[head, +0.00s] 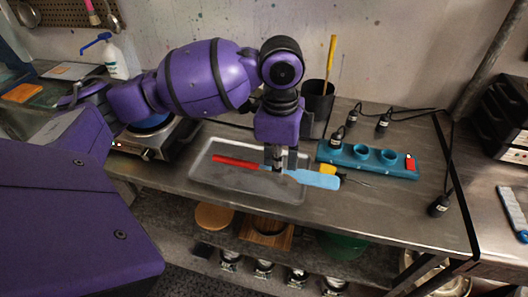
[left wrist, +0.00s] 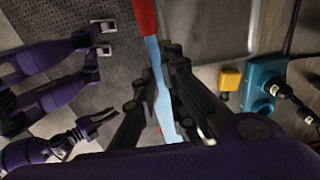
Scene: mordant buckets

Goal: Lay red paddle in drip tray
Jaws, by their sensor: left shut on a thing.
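The red paddle (head: 237,161) has a red length and a light blue length. My left gripper (head: 279,160) points down and is shut on it near where the colours meet, with red to the left and light blue to the right. It also shows in the left wrist view (left wrist: 145,18), red at the top, light blue between the fingers (left wrist: 158,88). The drip tray (head: 203,176) is a shallow grey tray on the metal bench. The paddle is over the tray, its light blue end past the right rim. I cannot tell the gap beneath. Purple gripper parts (left wrist: 104,39) of mine show at left in the wrist view.
A teal holder (head: 366,160) with round sockets and a dark pot (head: 318,103) stand right of and behind the tray. A yellow piece (head: 328,169) lies by the tray's right end. Black cables run at the right. A hotplate (head: 152,143) stands left.

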